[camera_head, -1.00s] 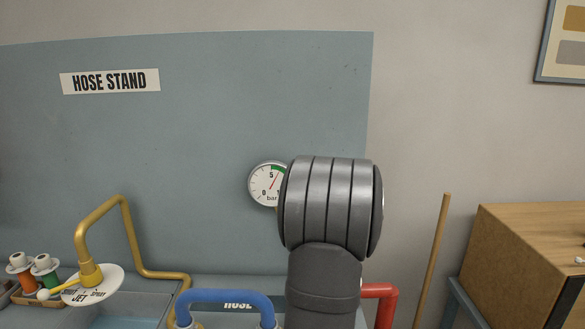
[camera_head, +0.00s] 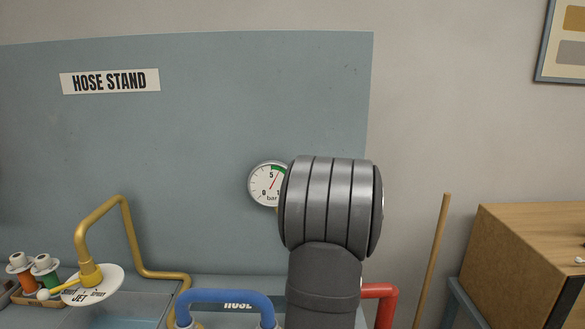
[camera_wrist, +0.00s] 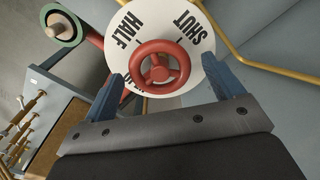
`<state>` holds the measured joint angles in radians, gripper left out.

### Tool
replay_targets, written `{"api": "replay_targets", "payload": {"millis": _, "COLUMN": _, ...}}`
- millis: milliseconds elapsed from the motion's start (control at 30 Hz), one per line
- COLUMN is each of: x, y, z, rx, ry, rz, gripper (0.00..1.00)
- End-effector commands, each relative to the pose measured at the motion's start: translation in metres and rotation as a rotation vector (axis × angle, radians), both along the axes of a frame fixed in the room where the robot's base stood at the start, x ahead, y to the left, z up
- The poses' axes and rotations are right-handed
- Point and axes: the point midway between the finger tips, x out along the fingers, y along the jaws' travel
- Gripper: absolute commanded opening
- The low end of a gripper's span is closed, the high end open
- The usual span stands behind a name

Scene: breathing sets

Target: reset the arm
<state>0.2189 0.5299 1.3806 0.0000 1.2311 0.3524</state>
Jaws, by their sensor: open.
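My gripper (camera_wrist: 166,70) is open in the wrist view, with its two blue fingers spread apart. A red valve wheel (camera_wrist: 143,52) shows between the fingertips, in front of a white round dial marked HALF and SHUT (camera_wrist: 199,45). No contact between fingers and wheel is visible; the gap in depth is hard to tell. In the head view my grey arm stands upright right of centre, and my gripper is hidden. A red pipe (camera_head: 382,291) shows just right of the arm.
A pressure gauge (camera_head: 266,184) is partly behind my arm. A blue pipe (camera_head: 225,296), a yellow pipe (camera_head: 127,235) and a JET dial (camera_head: 104,285) are at left. A wooden box (camera_head: 520,250) and a leaning stick (camera_head: 434,250) are at right.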

Motion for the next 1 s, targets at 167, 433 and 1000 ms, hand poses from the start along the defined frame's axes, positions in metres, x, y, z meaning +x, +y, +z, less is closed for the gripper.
{"api": "replay_targets", "payload": {"millis": 167, "x": 0.0, "y": 0.0, "z": 0.0, "rx": -0.001, "ry": -0.001, "rz": -0.14, "gripper": 0.86}}
{"api": "replay_targets", "payload": {"millis": 433, "x": 0.0, "y": 0.0, "z": 0.032, "rx": -0.001, "ry": -0.003, "rz": -0.183, "gripper": 0.86}}
{"api": "replay_targets", "payload": {"millis": 1000, "x": 0.0, "y": 0.0, "z": 0.045, "rx": -0.001, "ry": -0.001, "rz": -0.181, "gripper": 1.0}}
